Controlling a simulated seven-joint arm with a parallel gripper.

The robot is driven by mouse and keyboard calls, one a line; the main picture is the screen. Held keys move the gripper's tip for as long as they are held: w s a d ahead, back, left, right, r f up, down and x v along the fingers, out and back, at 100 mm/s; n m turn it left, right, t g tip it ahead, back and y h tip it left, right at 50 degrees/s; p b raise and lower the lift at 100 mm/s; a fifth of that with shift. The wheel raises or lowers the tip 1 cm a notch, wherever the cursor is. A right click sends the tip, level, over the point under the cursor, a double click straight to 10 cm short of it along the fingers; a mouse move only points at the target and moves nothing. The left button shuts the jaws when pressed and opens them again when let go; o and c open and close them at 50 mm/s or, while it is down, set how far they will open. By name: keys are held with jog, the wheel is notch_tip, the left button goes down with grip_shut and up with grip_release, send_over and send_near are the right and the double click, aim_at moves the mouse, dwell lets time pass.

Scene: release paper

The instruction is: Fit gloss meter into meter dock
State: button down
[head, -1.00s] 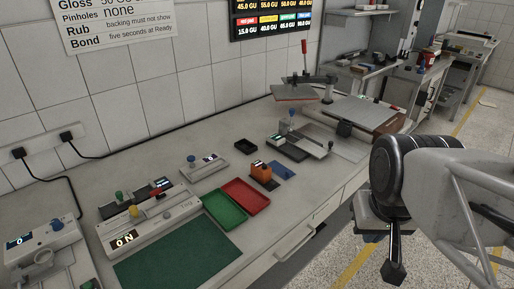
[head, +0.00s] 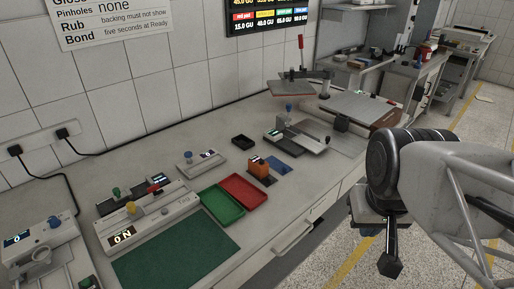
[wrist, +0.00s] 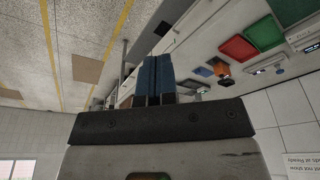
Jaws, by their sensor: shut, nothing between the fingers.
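A small orange block-shaped device (head: 257,167) with a little display on top stands upright on the bench; it looks like the gloss meter. It also shows in the wrist view (wrist: 222,69). A small black open tray (head: 242,142) lies behind it, nearer the wall; it may be the meter dock, but I cannot tell for sure. My gripper (head: 390,264) is shut and empty, off the bench's front edge at the right, well away from the orange device. Its blue fingers (wrist: 156,78) are together in the wrist view.
A blue pad (head: 278,167) lies right of the orange device. Red (head: 244,193) and green (head: 223,204) trays lie in front. A control box with knobs (head: 150,214) and a dark green mat (head: 175,262) are at left. A lever press (head: 302,75) stands at the far right.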

jog(key=c, duration=1.8)
grip_release()
jog(key=o, duration=1.8)
